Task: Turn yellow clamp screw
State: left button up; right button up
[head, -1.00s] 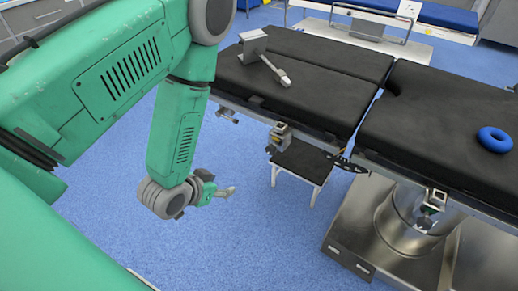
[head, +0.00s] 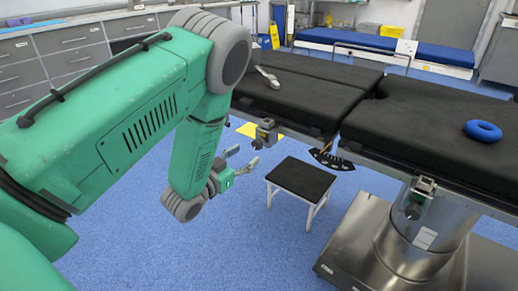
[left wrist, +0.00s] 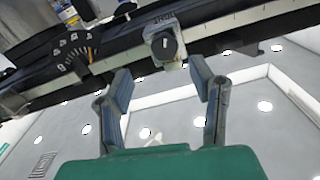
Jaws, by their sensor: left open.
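A rail clamp (head: 266,132) sits on the near side rail of the operating table, left of the table's gap; its yellow colour is not clear. In the left wrist view a clamp with a round dark knob (left wrist: 163,46) is on the rail, just beyond the fingertips and roughly between them. My left gripper (head: 243,158) is below and left of the clamp in the head view. Its two fingers (left wrist: 161,78) are apart with nothing between them. My right gripper is not in view.
A second clamp (head: 422,188) is on the rail at right. A black-topped stool (head: 301,179) stands below. A dark fan-shaped scale (left wrist: 76,52) hangs by the rail.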

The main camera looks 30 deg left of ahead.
aim_at(255, 146)
pick_arm(q)
jog(key=w, duration=0.2)
jog(key=w+b, duration=0.1)
jog(key=w, duration=0.2)
jog(key=shift+w+a+f, duration=0.3)
jog(key=shift+w+a, duration=0.05)
jog(key=shift+w, duration=0.05)
jog(key=shift+w+b, duration=0.3)
jog(key=shift+w+d+r, duration=0.2)
jog(key=shift+d, duration=0.2)
jog(key=shift+a, duration=0.15)
grip_shut()
jog(key=shift+a+f, duration=0.1)
